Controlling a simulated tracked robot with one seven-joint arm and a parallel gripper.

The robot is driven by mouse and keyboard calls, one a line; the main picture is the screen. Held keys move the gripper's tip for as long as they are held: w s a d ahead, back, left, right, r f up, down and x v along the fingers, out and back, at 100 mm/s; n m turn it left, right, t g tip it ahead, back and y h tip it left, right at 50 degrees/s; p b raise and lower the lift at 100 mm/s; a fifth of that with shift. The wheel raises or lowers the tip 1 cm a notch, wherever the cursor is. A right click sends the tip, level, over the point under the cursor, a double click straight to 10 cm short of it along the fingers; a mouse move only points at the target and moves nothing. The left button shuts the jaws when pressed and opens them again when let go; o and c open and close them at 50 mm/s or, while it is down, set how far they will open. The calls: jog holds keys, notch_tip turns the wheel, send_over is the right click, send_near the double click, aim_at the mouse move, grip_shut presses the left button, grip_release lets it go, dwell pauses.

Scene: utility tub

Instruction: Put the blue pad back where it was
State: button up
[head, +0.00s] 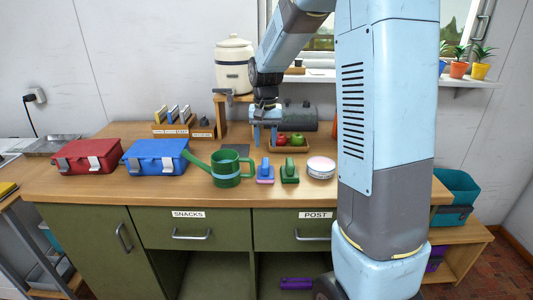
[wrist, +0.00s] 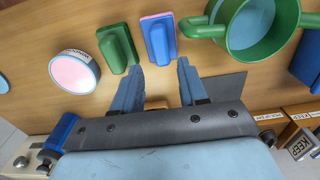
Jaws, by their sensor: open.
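The blue pad (head: 265,173) has a raised blue handle and a pink underside edge. It lies on the wooden worktop between the green watering can (head: 228,166) and a green pad (head: 289,174). The blue pad also shows in the wrist view (wrist: 158,40), just beyond my fingertips. My gripper (head: 265,141) is open and empty, pointing down above the worktop behind the blue pad. In the wrist view my gripper (wrist: 159,68) has its two blue fingers spread, with bare wood between them. A dark grey flat patch (wrist: 226,88) lies beside the right finger.
A round white-and-pink tin (head: 320,168) stands right of the green pad. A wooden tray (head: 289,149) holds red and green fruit behind. Blue (head: 154,157) and red (head: 87,157) toolboxes stand at left. Drawers below read SNACKS (head: 188,215) and POST (head: 315,215).

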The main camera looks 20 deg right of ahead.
jog(key=s+r+n+t, duration=0.2)
jog(key=s+r+t, duration=0.1)
jog(key=s+r, duration=0.95)
jog(key=s+n+t, duration=0.1)
jog(key=s+t, duration=0.1)
jog(key=s, duration=1.3)
jog(key=shift+s+d+n+t, duration=0.2)
jog(key=shift+s+n+t, duration=0.1)
jog(key=shift+d, duration=0.1)
